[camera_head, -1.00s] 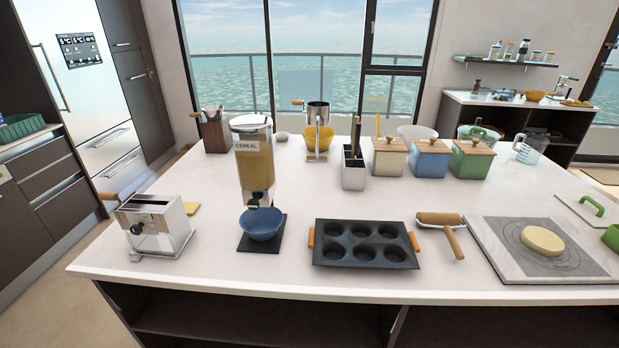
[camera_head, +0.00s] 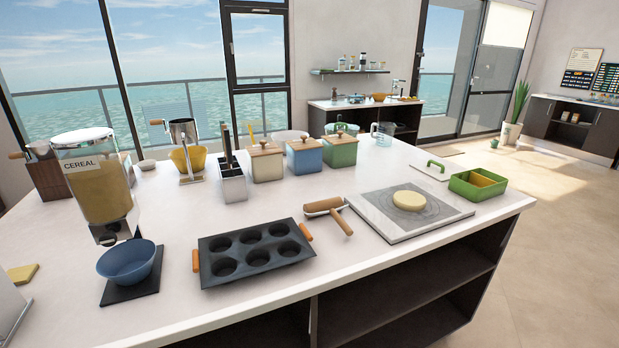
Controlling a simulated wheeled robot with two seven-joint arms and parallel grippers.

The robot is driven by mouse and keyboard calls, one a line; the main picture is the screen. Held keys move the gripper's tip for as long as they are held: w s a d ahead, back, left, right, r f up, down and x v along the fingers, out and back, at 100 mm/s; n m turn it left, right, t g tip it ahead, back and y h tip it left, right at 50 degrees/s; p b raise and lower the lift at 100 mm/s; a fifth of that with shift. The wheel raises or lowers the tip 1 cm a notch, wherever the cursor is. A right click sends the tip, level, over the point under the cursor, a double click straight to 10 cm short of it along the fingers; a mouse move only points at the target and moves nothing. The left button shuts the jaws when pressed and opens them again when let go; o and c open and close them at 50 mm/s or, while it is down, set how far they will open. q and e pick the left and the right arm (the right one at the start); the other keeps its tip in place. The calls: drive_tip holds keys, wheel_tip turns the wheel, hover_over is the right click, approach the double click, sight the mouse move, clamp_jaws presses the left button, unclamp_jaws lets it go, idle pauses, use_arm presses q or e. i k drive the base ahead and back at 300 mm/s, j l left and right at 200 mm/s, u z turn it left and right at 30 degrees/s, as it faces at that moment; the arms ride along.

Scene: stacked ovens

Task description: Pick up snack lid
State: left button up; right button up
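A flat pale lid (camera_head: 424,172) with a green arched handle lies on the white countertop toward its right end, in the head view. It looks like the snack lid. Just to its right stands an open green box (camera_head: 478,186) with a yellowish-brown inside. The lid lies apart from the box, behind a marble board. Neither of my grippers is in view.
The marble board (camera_head: 385,220) holds a round piece of dough (camera_head: 409,201). A rolling pin (camera_head: 328,209), a muffin tin (camera_head: 253,250) and a cereal dispenser (camera_head: 98,185) stand to the left. Lidded canisters (camera_head: 304,157) stand behind. Floor (camera_head: 560,240) right of the island is clear.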

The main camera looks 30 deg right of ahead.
sight(437, 172)
drive_tip(key=z, duration=1.95)
